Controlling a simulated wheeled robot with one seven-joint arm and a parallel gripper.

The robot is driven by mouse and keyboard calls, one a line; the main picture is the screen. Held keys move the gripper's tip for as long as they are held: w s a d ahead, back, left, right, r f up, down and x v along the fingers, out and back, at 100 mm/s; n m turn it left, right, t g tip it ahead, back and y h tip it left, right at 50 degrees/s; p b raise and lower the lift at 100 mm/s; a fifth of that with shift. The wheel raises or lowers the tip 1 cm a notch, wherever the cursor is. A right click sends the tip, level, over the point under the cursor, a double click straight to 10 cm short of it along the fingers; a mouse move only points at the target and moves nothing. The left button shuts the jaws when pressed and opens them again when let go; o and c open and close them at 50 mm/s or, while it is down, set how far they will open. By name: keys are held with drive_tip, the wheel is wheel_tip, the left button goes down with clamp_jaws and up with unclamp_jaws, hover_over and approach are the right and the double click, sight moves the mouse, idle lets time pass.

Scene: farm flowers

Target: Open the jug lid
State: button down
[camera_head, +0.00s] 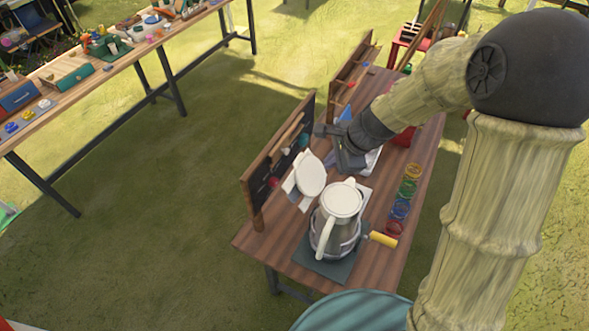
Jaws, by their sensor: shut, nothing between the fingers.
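The jug (335,236) stands upright on a dark square mat at the near end of the wooden table. It has a silver, see-through-looking body and a white handle (323,240) facing me. Its round white lid (343,199) appears to lie flat over the top; any narrow gap is too small to tell. My gripper (347,163) is dark, shut and empty. It is behind the jug in the picture, above the table and apart from the lid. The arm comes in from the right; the fingertips are small and partly unclear.
A tilted white disc (310,174) on white supports stands left of the jug, before an upright dark board (278,160). A yellow handle (383,239) sticks out right of the jug. Several coloured rings (405,190) line the table's right side. Grass separates another long table (120,65).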

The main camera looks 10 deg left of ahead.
drive_tip(key=s+d+f+n+h+b, duration=0.2)
drive_tip(key=s+d+f+n+b, duration=0.4)
drive_tip(key=d, duration=0.3)
drive_tip(key=s+d+f+n+h+b, duration=0.3)
drive_tip(key=s+d+f+n+b, duration=0.1)
drive_tip(key=s+d+n, duration=0.4)
drive_tip(key=w+a+n+t+h, duration=0.3)
drive_tip(key=a+n+t, duration=0.1)
drive_tip(key=a, duration=0.7)
drive_tip(key=w+a+n+t+h, duration=0.3)
drive_tip(key=a+n+t+h, duration=0.1)
drive_tip(key=a, duration=0.7)
drive_tip(key=w+a+n+t+h, duration=0.3)
drive_tip(key=a+n+t, duration=0.3)
drive_tip(key=a, duration=0.5)
drive_tip(key=shift+a+r+n+h, duration=0.15)
drive_tip(key=shift+a+n+h, duration=0.15)
drive_tip(key=shift+n, duration=0.4)
